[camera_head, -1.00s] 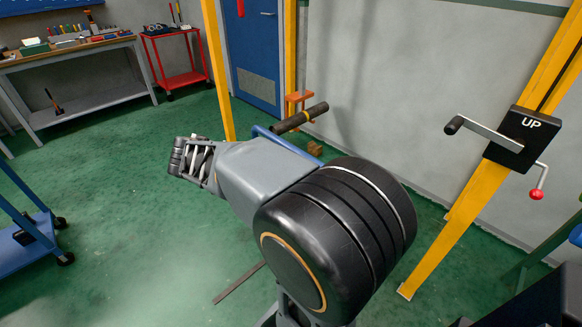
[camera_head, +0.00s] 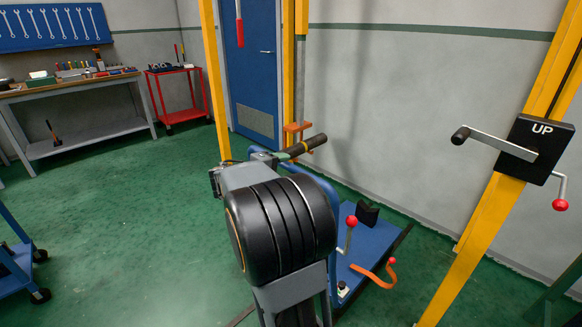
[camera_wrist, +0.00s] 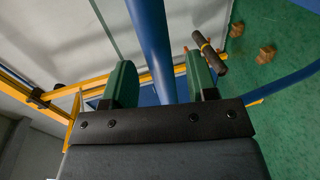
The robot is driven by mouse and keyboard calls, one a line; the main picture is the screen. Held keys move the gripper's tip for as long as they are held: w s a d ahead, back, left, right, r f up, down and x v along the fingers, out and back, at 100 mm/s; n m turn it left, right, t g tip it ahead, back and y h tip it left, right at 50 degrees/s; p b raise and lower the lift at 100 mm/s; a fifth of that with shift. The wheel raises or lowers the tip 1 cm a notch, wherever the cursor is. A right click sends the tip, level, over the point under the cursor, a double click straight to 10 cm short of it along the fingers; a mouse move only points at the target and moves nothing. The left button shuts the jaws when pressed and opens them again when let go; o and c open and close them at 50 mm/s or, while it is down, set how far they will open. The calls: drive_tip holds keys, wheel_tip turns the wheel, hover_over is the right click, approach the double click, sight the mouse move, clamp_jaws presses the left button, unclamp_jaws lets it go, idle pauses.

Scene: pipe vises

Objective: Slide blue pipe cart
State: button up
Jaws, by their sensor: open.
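The blue pipe cart (camera_head: 372,252) stands on the green floor to the right of my arm in the head view. It has a flat blue deck, a black V-shaped block (camera_head: 367,213) and a tubular blue handle frame (camera_head: 318,182), partly hidden by my arm. In the wrist view, my gripper (camera_wrist: 161,82) is open. A blue tube (camera_wrist: 152,40), seemingly part of the cart's frame, runs between its two green fingers. I cannot tell whether they touch it. In the head view my gripper is mostly hidden behind my arm.
A dark pipe (camera_head: 305,147) with an orange clamp (camera_head: 297,128) is just beyond the handle. A yellow post (camera_head: 490,220) with a crank stands at right. Another blue cart (camera_head: 15,262) is at left. A workbench (camera_head: 75,84) stands behind.

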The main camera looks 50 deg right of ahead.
drive_tip(key=shift+x, duration=2.05)
drive_tip(key=shift+c, duration=0.2)
clamp_jaws()
